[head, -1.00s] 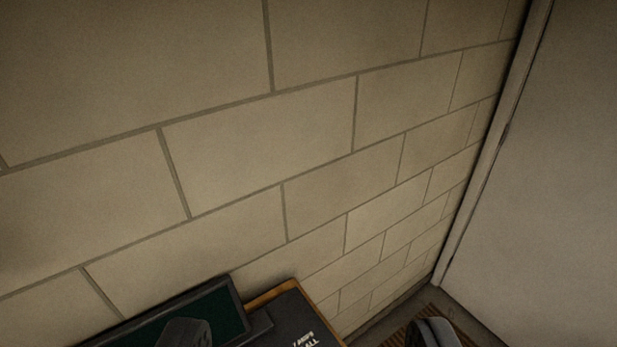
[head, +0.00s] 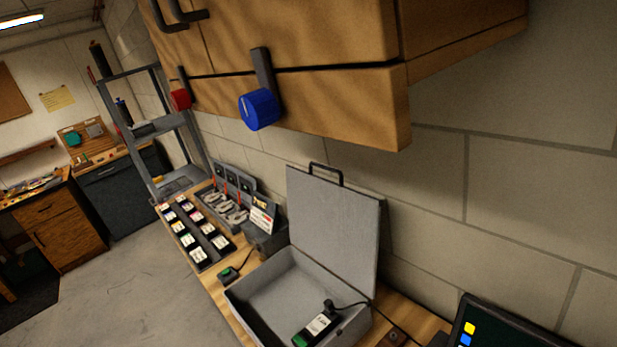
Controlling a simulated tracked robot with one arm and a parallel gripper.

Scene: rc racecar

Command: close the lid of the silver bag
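The silver bag is a grey, box-shaped case (head: 254,291) on the wooden bench in the lower middle of the head view. Its lid (head: 335,222) stands open, roughly upright along the wall side, with a black handle (head: 326,172) on its top edge. A dark device (head: 318,325) with a white label and a green end lies at the case's front right part, with a black cable near it. The case's near corner is cut off by the bottom edge of the picture. My gripper does not show.
A tray of labelled items (head: 195,236) sits left of the case. A dark screen (head: 490,328) is at right. Grey floor (head: 125,285) is clear at left.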

